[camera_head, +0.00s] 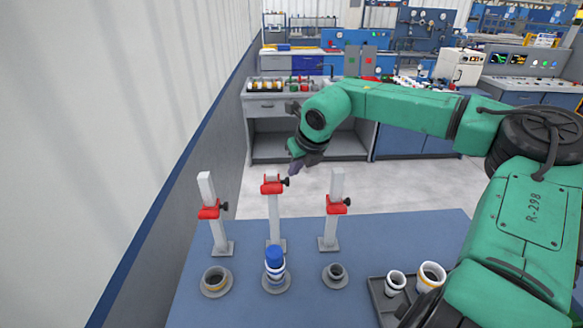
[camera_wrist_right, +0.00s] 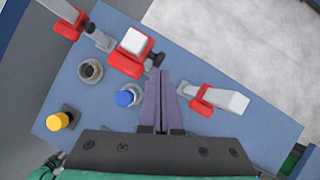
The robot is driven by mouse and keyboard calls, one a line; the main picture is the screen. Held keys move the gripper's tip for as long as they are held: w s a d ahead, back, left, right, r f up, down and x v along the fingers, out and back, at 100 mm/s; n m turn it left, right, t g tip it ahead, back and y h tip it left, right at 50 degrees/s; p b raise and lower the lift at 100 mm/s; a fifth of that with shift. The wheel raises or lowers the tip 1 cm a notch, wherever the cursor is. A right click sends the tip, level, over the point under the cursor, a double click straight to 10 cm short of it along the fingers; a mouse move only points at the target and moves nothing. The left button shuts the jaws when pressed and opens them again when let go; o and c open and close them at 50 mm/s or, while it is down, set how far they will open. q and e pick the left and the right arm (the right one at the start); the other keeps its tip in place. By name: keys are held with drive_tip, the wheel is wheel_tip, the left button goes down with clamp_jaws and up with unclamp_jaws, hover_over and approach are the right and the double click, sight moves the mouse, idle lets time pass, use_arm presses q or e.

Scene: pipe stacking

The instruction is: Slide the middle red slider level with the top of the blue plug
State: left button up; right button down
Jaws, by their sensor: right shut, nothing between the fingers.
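The middle red slider (camera_head: 271,187) sits near the top of the middle grey post (camera_head: 274,222), with a black knob on its right side. The blue plug (camera_head: 274,255) is in a white pipe (camera_head: 275,271) in front of that post, and its top shows well below the slider in the head view. My right gripper (camera_head: 296,168) is shut and empty, pointing down close to the slider's knob; contact cannot be told. In the wrist view its purple fingers (camera_wrist_right: 161,97) are beside the middle slider (camera_wrist_right: 124,61) and blue plug (camera_wrist_right: 126,98). My left gripper is not in view.
A left red slider (camera_head: 209,211) and a right red slider (camera_head: 338,206) sit lower on their posts. Grey ring bases stand left (camera_head: 204,285) and right (camera_head: 326,279) of the plug. A tray (camera_head: 376,291) holds white pipes. A yellow-topped part (camera_wrist_right: 57,121) is near the table edge.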

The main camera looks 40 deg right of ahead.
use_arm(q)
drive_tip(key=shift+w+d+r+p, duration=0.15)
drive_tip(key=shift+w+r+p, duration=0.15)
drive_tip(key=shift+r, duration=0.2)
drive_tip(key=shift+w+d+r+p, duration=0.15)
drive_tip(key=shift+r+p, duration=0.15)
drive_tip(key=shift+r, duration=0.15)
use_arm(e)
drive_tip(key=x, duration=0.3)
drive_tip(key=shift+w+f, duration=0.15)
drive_tip(key=shift+f, duration=0.15)
use_arm(q)
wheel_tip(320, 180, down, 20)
drive_tip(key=b, duration=1.9)
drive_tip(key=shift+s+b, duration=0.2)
drive_tip(key=shift+b, duration=0.2)
use_arm(e)
wheel_tip(320, 180, down, 15)
drive_tip(key=shift+f, duration=0.25)
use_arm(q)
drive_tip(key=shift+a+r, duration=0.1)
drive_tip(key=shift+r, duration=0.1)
use_arm(e)
drive_tip(key=shift+r, duration=0.2)
